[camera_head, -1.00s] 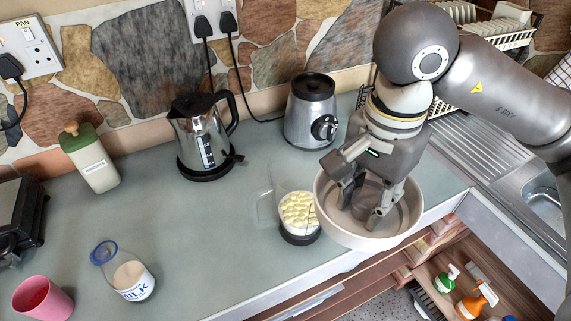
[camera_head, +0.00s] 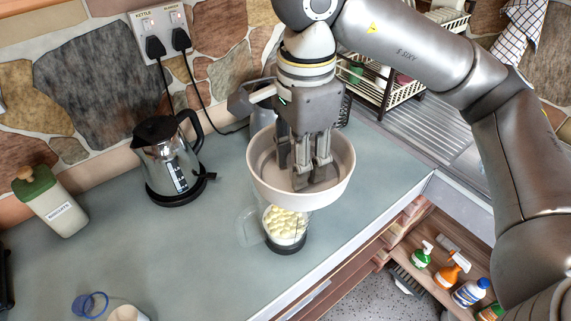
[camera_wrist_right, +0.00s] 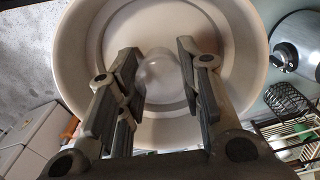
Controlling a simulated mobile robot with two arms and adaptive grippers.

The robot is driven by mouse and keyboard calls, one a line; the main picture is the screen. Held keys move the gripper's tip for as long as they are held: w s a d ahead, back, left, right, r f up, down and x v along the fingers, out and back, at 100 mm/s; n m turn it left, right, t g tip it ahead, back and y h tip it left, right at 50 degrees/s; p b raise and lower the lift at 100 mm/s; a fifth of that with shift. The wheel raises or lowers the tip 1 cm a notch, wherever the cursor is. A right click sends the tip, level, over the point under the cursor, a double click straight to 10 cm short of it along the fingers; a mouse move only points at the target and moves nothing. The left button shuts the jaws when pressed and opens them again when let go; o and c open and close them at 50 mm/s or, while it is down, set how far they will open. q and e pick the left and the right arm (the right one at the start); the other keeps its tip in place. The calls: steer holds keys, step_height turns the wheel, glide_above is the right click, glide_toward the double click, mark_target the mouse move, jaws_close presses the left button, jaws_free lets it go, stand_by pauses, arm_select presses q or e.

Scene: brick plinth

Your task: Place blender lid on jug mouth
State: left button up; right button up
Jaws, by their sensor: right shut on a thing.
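A wide, shallow, off-white round lid (camera_head: 258,186) with a raised rim hangs from my right gripper (camera_head: 315,178). The gripper's fingers reach down inside the rim. In the wrist view the lid (camera_wrist_right: 75,50) fills the middle, with a pale knob (camera_wrist_right: 160,75) between the fingers (camera_wrist_right: 158,92). The clear jug (camera_head: 286,226), with pale yellow pieces inside and its handle at the left, stands on the counter. The lid is above the jug and hides its mouth; I cannot tell whether they touch. My left gripper is not in view.
A kettle (camera_head: 167,165) stands at the left on the grey counter (camera_head: 200,245). The blender base (camera_head: 262,119) is mostly hidden behind my gripper. A biscuit jar (camera_head: 55,207) is far left. A dish rack (camera_head: 390,85) and sink drainer are back right. The counter's front edge lies close to the jug.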

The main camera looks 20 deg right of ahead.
mark_target(289, 158)
steer(key=w+f+p, duration=0.1)
steer(key=w+f, duration=0.3)
steer(key=w, duration=0.1)
steer(key=shift+f, duration=0.3)
steer(key=f, duration=0.1)
steer(key=w+f+p, duration=0.1)
steer(key=f, duration=0.3)
steer(key=shift+w+f+p, duration=0.1)
steer(key=shift+w+p, duration=0.3)
steer(key=o, duration=1.1)
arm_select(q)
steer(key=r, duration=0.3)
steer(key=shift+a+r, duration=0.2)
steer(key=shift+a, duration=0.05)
arm_select(e)
step_height(289, 158, up, 10)
steer(key=shift+r+b, duration=0.2)
steer(key=shift+b, duration=0.9)
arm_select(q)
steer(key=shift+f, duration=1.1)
arm_select(e)
steer(key=shift+r, duration=0.85)
